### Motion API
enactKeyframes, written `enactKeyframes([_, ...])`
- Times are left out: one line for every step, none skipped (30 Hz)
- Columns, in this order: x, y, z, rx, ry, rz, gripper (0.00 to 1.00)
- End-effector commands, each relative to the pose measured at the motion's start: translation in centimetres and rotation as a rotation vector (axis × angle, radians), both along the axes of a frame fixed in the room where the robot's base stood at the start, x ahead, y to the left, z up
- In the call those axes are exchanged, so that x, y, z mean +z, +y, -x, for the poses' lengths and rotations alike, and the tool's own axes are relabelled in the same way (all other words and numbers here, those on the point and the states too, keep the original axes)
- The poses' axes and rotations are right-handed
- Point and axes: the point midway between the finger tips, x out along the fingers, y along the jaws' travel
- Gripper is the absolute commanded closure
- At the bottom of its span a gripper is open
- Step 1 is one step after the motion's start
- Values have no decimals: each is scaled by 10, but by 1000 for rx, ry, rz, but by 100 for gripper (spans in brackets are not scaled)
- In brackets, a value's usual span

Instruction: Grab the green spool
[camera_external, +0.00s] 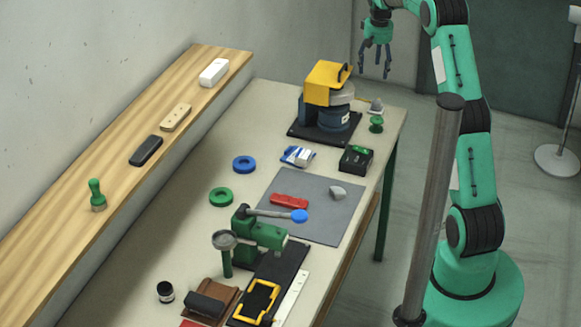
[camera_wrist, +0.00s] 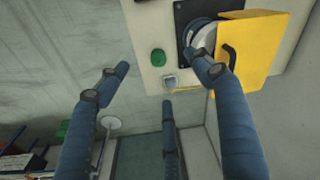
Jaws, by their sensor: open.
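The green spool (camera_external: 376,124) stands upright near the table's far right corner, beside the yellow and blue machine. In the wrist view the green spool (camera_wrist: 158,57) shows from above as a small green round shape near the table edge. My gripper (camera_external: 376,70) is open and empty, its fingers hanging down well above and behind the far end of the table. In the wrist view my gripper (camera_wrist: 163,82) has its three blue fingers spread, with the spool seen between and beyond them. Nothing covers the spool in either view.
The yellow and blue machine (camera_external: 326,100) stands close left of the spool. A small grey cone-like piece (camera_external: 376,105) sits just behind it. A green ring (camera_external: 221,196) and blue ring (camera_external: 244,164) lie farther left.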

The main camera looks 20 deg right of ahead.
Motion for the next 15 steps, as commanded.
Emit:
enactKeyframes([-13, -6, -8, -5, 10, -2, 34])
enactKeyframes([-20, -10, -12, -7, 16, -3, 34])
enactKeyframes([-29, -14, -17, -11, 21, -4, 34])
enactKeyframes([-36, -17, -21, -13, 25, -5, 34])
enactKeyframes([-43, -20, -25, -15, 29, -6, 34])
enactKeyframes([-52, -24, -30, -18, 35, -8, 34])
enactKeyframes([-60, -27, -34, -20, 40, -9, 34])
enactKeyframes([-67, -30, -37, -22, 43, -10, 34])
enactKeyframes([-77, -35, -42, -25, 50, -12, 34])
enactKeyframes([-85, -38, -45, -28, 54, -13, 34])
enactKeyframes([-93, -41, -48, -30, 58, -14, 34])
enactKeyframes([-102, -45, -52, -33, 63, -15, 34])
enactKeyframes([-110, -48, -54, -36, 68, -15, 34])
enactKeyframes([-117, -51, -57, -38, 72, -17, 34])
enactKeyframes([-125, -55, -60, -41, 77, -19, 34])
